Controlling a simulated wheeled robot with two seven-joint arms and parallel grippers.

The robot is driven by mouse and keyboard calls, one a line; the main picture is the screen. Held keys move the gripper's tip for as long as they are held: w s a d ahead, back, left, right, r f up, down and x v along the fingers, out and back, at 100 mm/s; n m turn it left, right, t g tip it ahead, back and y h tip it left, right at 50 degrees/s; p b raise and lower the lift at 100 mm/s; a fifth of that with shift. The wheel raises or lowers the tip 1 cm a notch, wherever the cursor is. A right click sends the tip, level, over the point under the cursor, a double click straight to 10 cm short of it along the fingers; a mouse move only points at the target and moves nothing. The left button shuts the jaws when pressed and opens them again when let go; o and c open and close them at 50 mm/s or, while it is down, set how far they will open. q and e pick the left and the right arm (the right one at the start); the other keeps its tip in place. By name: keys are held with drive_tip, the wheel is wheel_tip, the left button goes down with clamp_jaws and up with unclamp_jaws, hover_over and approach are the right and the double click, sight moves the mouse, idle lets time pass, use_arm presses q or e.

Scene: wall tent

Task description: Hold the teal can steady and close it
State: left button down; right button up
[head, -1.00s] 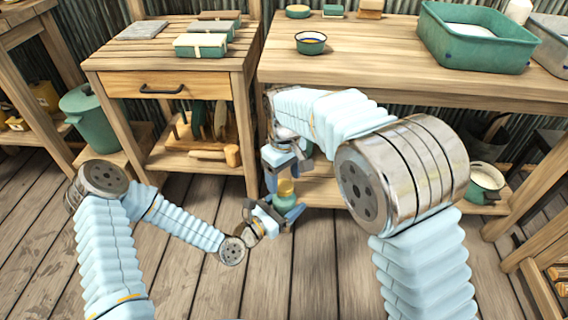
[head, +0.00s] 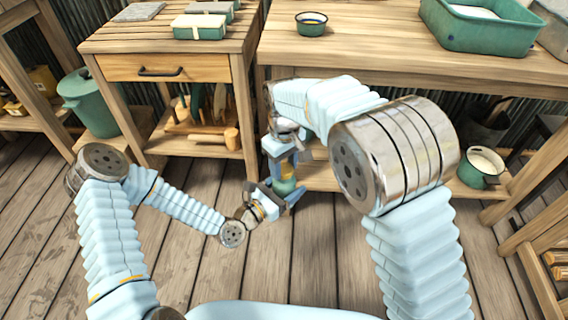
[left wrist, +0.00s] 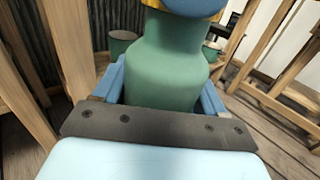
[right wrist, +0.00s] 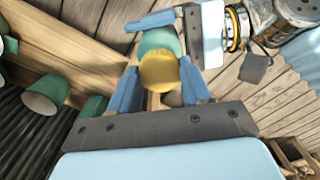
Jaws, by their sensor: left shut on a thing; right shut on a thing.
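The teal can (head: 284,187) is upright in my left gripper, in front of the benches. In the left wrist view its rounded body (left wrist: 165,65) fills the space between the fingers. My left gripper (head: 279,200) is shut on the can from the side. The yellow lid (right wrist: 158,72) is at the can's top, and its edge shows in the left wrist view (left wrist: 152,4). My right gripper (right wrist: 158,88) points down from above and is shut on the yellow lid, a finger on each side. The seam between lid and can is hidden, so I cannot tell how tightly it sits.
A wooden bench (head: 380,45) with a teal tub (head: 480,28) and small bowl (head: 311,24) stands behind. A drawer table (head: 165,68) is at back left. A lidded teal pot (head: 92,105) is farther left. The plank floor (head: 330,265) is clear.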

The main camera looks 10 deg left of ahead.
drive_tip(key=o, duration=1.2)
drive_tip(key=shift+o, duration=0.2)
wheel_tip(320, 180, up, 12)
